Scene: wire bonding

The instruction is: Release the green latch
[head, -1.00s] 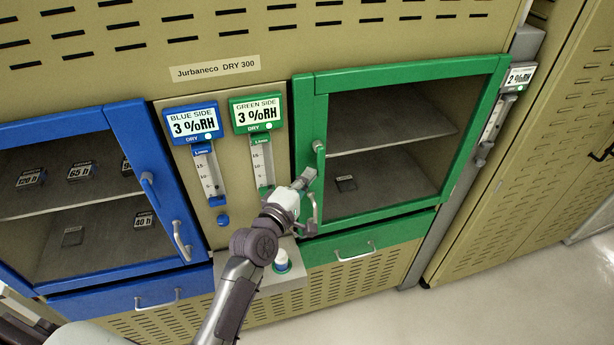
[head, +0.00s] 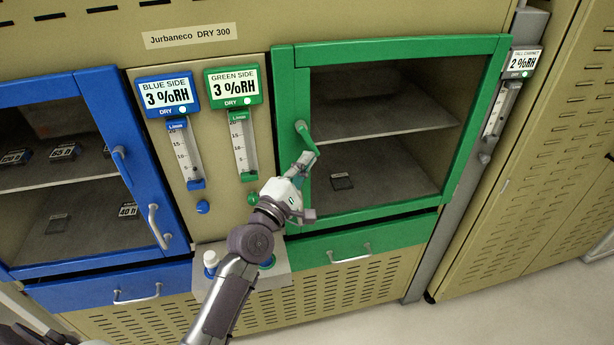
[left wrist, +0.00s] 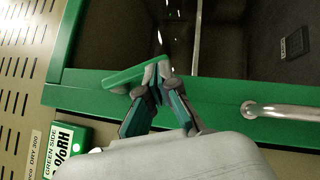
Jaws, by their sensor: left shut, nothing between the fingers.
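The green latch (head: 306,136) is a short lever on the left frame of the green-framed glass door (head: 291,85), slanting down to the right from its pivot. My left gripper (head: 308,158) is shut and empty, its fingertips at the lever's lower end. In the left wrist view, the green latch (left wrist: 137,77) lies across the door frame edge with one end at the fingertips of the left gripper (left wrist: 158,74); they look to be touching it. The green door looks closed. Its metal handle (left wrist: 280,109) shows in the wrist view. My right gripper is not in view.
The blue door (head: 115,140) with its own latch is at the left. Gauge panels stand between the doors. A small ledge (head: 275,283) with bottles lies below my left wrist. A green drawer (head: 360,240) is under the green door. The floor at right is clear.

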